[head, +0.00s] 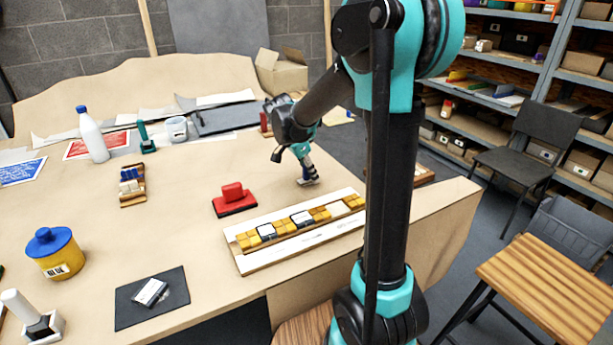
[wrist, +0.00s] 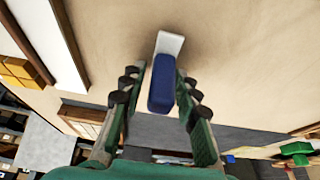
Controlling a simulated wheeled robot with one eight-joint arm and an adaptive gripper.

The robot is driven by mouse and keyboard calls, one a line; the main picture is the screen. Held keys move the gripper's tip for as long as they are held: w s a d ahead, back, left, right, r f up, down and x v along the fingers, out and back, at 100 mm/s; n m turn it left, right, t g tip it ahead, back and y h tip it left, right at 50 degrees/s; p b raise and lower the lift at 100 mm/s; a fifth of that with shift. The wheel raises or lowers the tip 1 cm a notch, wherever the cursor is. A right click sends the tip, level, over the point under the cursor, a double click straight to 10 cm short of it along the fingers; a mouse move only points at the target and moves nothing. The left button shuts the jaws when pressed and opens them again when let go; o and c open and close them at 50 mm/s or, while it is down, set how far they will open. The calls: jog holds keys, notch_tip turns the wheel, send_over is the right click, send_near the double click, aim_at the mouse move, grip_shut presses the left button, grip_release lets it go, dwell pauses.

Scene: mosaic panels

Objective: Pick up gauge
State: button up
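A small upright piece with a dark blue grip on a white base, which I take for the gauge (wrist: 162,82), stands on the table between my fingers in the wrist view. In the head view it is small and partly hidden under my gripper (head: 307,172). My gripper also shows in the wrist view (wrist: 160,72), with one green finger on each side of the blue grip. A narrow gap shows on the left of the grip; the right finger looks very close to it. The fingers look open around it.
A white board (head: 244,262) with a row of yellow and white tiles lies in front of my gripper. A red block (head: 234,205) sits to its left. A mug (head: 177,129) and a white bottle (head: 91,137) stand farther back. Bare table lies around the gauge.

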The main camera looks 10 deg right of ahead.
grip_shut()
jog(key=shift+r, duration=0.1)
